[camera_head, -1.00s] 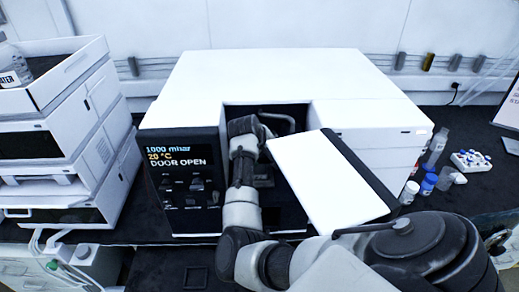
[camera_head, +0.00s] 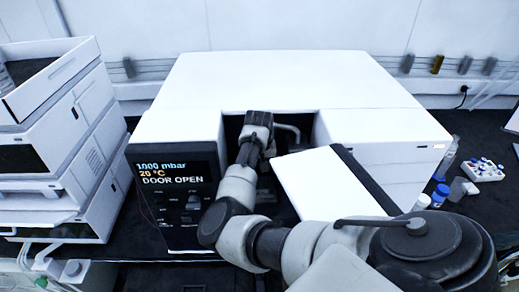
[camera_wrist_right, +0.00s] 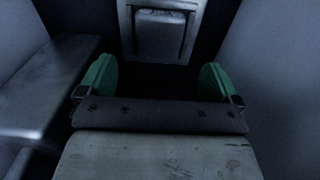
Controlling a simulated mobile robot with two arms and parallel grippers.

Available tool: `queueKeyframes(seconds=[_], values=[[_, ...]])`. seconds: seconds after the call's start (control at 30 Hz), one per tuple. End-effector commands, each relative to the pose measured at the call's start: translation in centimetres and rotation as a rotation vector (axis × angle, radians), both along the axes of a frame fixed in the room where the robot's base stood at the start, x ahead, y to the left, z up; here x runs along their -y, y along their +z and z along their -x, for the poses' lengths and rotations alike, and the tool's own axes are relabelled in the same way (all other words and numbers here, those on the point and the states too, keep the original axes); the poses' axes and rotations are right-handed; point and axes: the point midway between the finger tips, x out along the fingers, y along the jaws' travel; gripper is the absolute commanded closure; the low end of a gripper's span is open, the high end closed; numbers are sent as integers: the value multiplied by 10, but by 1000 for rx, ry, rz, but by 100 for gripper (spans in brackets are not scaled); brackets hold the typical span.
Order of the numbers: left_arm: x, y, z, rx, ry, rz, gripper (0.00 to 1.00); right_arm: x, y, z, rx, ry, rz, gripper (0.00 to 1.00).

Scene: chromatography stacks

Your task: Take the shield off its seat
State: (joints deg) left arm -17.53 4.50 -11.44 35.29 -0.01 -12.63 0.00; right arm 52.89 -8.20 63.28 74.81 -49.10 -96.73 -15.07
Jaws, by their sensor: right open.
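In the right wrist view a grey rounded block in a pale square frame (camera_wrist_right: 160,38) lies ahead of my fingers. It may be the shield on its seat, but I cannot tell for sure. My right gripper (camera_wrist_right: 160,78) is open, its two green fingers wide apart with a dark empty gap between them. The framed block is beyond the fingertips, apart from them. In the head view my right arm reaches into the front opening of the white instrument (camera_head: 290,85), and its fingers are hidden there. My left gripper is not in view.
The instrument's display (camera_head: 175,172) reads DOOR OPEN. Its white door (camera_head: 325,187) stands out to the right of the opening, close to my arm. In the wrist view, walls flank the gripper and a ledge (camera_wrist_right: 45,85) is at left. Small bottles (camera_head: 440,195) stand at right.

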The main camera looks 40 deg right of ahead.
Motion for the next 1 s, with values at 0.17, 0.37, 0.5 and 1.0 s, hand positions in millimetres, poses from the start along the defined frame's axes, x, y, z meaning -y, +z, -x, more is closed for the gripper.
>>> queueKeyframes(seconds=[0.17, 0.37, 0.5, 1.0], values=[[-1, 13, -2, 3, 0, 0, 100, 0, -14, 2, -4, 1, -2, 6], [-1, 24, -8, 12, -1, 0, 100, 2, -45, 2, -2, 1, -1, 6], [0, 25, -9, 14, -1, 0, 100, 1, -55, 2, -1, 0, -1, 6], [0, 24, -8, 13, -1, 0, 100, 1, -55, 2, 0, 0, 1, 52]])
